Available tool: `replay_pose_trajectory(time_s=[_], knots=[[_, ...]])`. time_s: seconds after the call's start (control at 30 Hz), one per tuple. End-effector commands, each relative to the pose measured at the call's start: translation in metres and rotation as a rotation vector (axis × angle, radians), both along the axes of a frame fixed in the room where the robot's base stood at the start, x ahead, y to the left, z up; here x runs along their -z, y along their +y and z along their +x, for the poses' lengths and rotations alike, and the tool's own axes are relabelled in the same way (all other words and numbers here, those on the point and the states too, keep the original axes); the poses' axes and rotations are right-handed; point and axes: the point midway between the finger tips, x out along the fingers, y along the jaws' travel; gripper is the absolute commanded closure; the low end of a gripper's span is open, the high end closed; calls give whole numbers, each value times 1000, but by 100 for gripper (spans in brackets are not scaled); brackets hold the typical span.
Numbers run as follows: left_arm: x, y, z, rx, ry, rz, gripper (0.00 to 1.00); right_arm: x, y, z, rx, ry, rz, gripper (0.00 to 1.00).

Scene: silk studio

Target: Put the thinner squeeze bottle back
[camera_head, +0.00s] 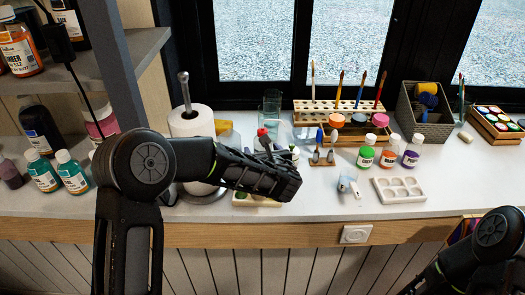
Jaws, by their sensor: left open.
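My left gripper (284,165) reaches in from the left over the counter, in front of small capped things. It is open; no object shows held in it. A red cap (263,132) stands up just behind it; most of what is under the cap is hidden. A small clear-and-white bottle-like thing with a blue mark (344,184) is on the counter to the right of the gripper, apart from it. I cannot tell for certain which is the thinner squeeze bottle. A pale wooden holder (268,203) shows partly below the gripper. My right gripper is out of view.
A paper towel roll (192,126) stands behind my left arm. Green, orange and purple paint bottles (389,151) stand beside a white palette (399,190). A wooden brush rack (335,107) and grey basket (424,112) are at the window. Shelves with bottles are at left.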

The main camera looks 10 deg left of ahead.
Motion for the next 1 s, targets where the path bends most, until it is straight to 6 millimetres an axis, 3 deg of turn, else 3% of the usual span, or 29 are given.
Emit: replay_pose_trajectory(time_s=[0.17, 0.7, 1.0], knots=[[-7, -5, -9, 3, -1, -1, 30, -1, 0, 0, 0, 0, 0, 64], [-45, -45, -92, 3, -1, -1, 30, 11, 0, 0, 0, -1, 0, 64], [-48, -48, -100, 0, 0, 0, 30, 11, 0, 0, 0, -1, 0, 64]])
